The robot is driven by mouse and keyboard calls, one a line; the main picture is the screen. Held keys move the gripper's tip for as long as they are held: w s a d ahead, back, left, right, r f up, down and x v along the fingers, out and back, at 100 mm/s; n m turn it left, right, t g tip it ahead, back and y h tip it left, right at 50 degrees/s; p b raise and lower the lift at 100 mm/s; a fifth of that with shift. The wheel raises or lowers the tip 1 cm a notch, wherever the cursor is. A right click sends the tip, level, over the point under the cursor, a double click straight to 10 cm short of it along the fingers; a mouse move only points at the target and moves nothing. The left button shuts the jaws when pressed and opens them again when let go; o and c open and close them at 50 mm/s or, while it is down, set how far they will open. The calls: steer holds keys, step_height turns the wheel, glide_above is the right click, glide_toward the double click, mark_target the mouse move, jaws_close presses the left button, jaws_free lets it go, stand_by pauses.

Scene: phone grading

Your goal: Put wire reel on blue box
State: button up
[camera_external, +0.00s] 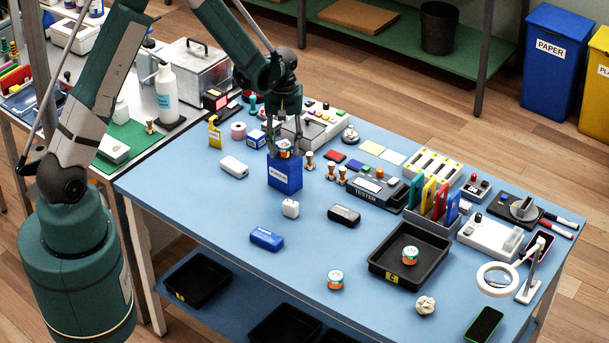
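The blue box (285,177) stands upright near the middle back of the blue table, with a white label on its front. A small banded cylinder (285,151), which looks like the wire reel, shows at the top of the box. I cannot tell whether it rests on the box or hangs just above it. My gripper (284,146) points down over the box, with its fingers beside the cylinder. Whether the fingers press on it is too small to tell. Two similar cylinders stand elsewhere, one on the table (335,280) and one in the black tray (410,256).
A blue case (267,239) and a black case (344,214) lie in front. The table's left front is clear.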

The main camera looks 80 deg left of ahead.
mark_target(285, 145)
steer(key=shift+o, duration=0.5)
steer(key=shift+r, duration=0.25)
step_height(285, 145, up, 12)
steer(key=shift+b, duration=0.35)
steer(key=shift+f, duration=0.1)
stand_by(0.8)
steer(key=shift+d, duration=0.1)
